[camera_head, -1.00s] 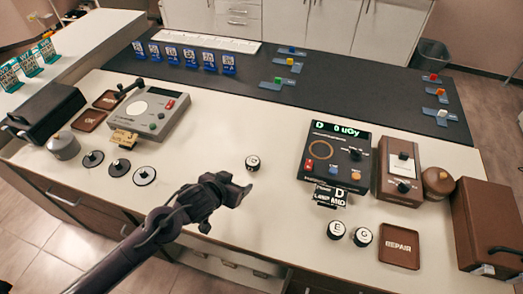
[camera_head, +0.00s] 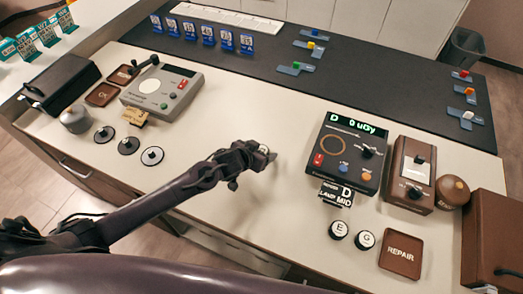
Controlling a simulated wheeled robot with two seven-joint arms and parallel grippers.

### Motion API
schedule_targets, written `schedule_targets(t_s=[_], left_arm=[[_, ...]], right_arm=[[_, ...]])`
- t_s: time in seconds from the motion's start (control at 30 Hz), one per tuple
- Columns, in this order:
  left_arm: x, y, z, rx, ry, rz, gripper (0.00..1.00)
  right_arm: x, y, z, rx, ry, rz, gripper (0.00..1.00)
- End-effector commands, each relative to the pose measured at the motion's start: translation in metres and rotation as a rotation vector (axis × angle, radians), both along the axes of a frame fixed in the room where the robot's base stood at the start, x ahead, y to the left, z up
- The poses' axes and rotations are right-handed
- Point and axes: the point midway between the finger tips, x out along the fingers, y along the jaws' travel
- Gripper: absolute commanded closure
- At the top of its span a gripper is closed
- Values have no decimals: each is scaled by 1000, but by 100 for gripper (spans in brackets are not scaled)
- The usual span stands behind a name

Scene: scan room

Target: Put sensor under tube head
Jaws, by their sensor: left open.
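My left gripper (camera_head: 266,158) is at the middle of the white bench, its arm coming in from the lower left. It is open, with its tips at a small round black puck with a white top (camera_head: 264,149); most of the puck is hidden by the fingers, and I cannot tell whether they touch it. Two similar pucks, marked E (camera_head: 339,230) and G (camera_head: 364,240), stand in front of a dark meter (camera_head: 348,150) reading "D 0 uGy". No part is clearly recognisable as the tube head or labelled as the sensor. My right gripper is not in view.
A grey console (camera_head: 163,92) stands at the left, with several round black discs in front of it. A brown switch box (camera_head: 410,176), a brown round pot (camera_head: 452,192) and a REPAIR tray (camera_head: 401,252) are at the right. Bench between console and meter is mostly clear.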

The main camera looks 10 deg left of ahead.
Motion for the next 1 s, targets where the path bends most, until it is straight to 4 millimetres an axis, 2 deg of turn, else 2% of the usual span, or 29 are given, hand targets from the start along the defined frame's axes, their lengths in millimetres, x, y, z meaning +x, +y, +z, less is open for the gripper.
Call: schedule_targets(t_s=[0.3, 0.7, 1.0], left_arm=[[3, -2, -3, -1, 0, -1, 30], [3, -1, -3, 0, -1, 0, 80], [3, -1, 0, 0, -1, 0, 80]], right_arm=[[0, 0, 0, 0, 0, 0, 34], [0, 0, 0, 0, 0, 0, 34], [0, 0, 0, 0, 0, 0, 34]])
